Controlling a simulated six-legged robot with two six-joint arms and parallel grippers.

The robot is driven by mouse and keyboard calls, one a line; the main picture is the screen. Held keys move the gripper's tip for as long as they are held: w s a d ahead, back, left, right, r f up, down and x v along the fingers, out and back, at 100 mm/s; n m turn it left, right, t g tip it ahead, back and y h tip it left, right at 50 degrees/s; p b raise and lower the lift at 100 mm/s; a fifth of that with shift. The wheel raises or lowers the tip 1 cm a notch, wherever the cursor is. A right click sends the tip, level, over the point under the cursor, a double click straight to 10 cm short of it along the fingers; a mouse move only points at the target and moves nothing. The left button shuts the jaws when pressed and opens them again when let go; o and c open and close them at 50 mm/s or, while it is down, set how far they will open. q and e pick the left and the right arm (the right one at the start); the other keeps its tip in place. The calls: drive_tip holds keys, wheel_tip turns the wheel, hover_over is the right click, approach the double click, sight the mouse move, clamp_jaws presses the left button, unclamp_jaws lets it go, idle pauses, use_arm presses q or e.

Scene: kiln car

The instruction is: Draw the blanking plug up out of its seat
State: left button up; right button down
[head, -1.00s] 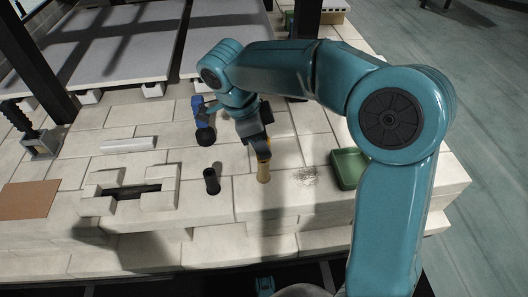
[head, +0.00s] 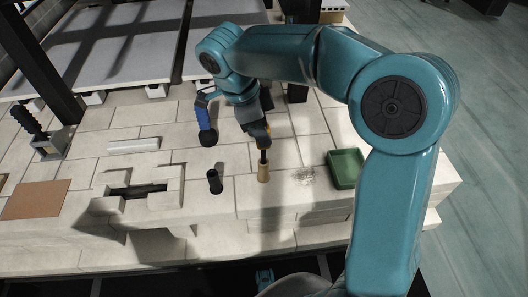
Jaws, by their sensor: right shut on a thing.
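My right gripper (head: 263,143) is over the brick deck, shut on the blanking plug. A dark stem of the plug (head: 263,157) shows below the fingers, upright; its upper part is hidden by the gripper. Directly under it stands a short tan cylinder (head: 263,174), which looks like the lower part of the plug or its seat; I cannot tell which. I cannot tell whether its lower end is clear of the deck. My left gripper is not in view.
A black cylinder (head: 214,182) stands close left, and a blue ribbed tool (head: 206,122) is behind it. A green tray (head: 345,168) is to the right. A white bar (head: 134,145), slotted bricks (head: 165,183) and a brown plate (head: 35,199) lie left.

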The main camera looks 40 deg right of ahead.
drive_tip(key=shift+r+p, duration=1.35)
drive_tip(key=shift+r, duration=0.5)
drive_tip(key=shift+r+p, duration=0.45)
drive_tip(key=shift+r, duration=0.2)
drive_tip(key=shift+a+r, duration=0.15)
drive_tip(key=shift+f, duration=0.2)
drive_tip(key=shift+r, duration=0.15)
